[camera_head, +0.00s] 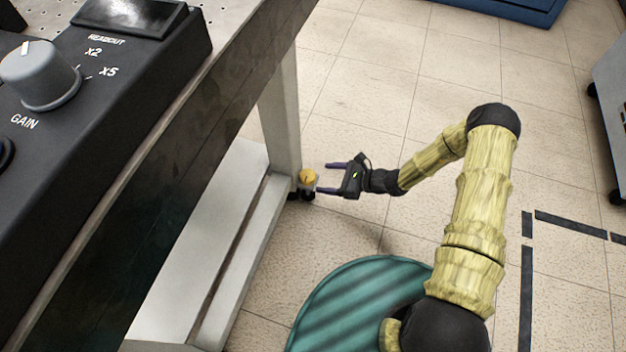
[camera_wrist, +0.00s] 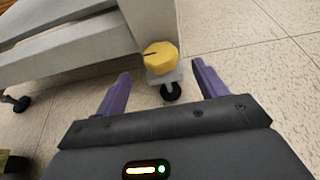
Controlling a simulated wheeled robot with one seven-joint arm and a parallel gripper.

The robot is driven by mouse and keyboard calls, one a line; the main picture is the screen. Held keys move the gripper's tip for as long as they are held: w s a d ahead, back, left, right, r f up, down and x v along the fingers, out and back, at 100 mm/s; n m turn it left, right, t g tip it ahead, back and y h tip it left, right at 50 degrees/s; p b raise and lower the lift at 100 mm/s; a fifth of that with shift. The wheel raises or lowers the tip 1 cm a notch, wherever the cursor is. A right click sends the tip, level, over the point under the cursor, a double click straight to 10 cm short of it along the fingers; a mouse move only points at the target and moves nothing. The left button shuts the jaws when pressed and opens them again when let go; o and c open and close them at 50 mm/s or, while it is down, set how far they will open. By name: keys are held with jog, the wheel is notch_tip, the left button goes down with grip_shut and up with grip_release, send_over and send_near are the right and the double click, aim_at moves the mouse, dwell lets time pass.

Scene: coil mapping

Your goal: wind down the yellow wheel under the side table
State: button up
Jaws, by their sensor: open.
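The yellow wheel (camera_head: 308,177) sits low at the foot of the side table's leg, just above a black caster. In the wrist view the yellow wheel (camera_wrist: 161,57) is a faceted knob with a dark mark on its left side. The side table (camera_head: 285,120) is pale grey with a lower shelf. My gripper (camera_head: 328,178) is open and empty, to the right of the wheel in the head view. In the wrist view my gripper (camera_wrist: 163,85) has its purple fingers spread, with the wheel ahead between and beyond their tips. I cannot tell if a fingertip touches it.
A black box with a gain knob (camera_head: 40,75) stands on the tabletop at left. Another caster (camera_wrist: 20,103) shows at left in the wrist view. A grey wheeled unit (camera_head: 610,85) is at far right. Tiled floor (camera_head: 370,80) beyond my arm is clear.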

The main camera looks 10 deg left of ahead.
aim_at(312, 176)
jog(key=b+x, duration=0.2)
jog(key=x, duration=0.2)
jog(key=shift+a+f, duration=0.2)
jog(key=shift+w+a+f+b, duration=0.1)
jog(key=shift+a+b, duration=0.2)
jog(key=shift+a, duration=0.3)
jog(key=c, duration=1)
jog(key=shift+o, duration=0.2)
jog(key=shift+p, duration=0.35)
